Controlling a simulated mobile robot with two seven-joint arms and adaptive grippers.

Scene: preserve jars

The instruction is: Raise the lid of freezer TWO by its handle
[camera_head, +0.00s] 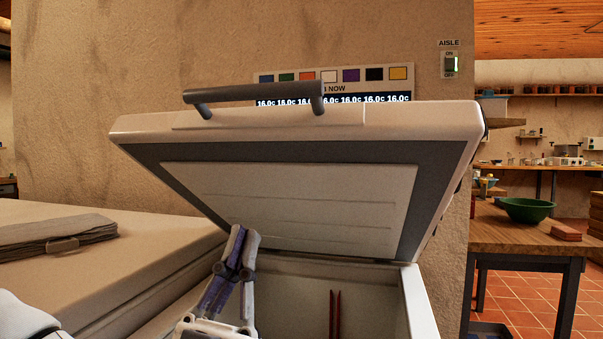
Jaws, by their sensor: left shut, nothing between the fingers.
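A white chest freezer lid (420,121) stands raised at a slant, with its grey seal and pale inner panel facing me. Its grey bar handle (255,93) is on the front edge at the top. The freezer body (418,305) is open below it. No number for this freezer is readable. My left gripper (245,231) is shut and empty, pointing up in front of the open freezer, below the lid's inner panel. It is well below the handle and apart from it. I cannot tell whether it touches the lid. My right gripper is out of view.
A closed chest (130,262) with folded cloth (55,238) on it stands at left. Two dark red upright strips (335,313) show inside the freezer. Behind the lid are a wall panel with colour swatches (376,74) and a switch (450,65). A wooden table with a green bowl (525,210) is at right.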

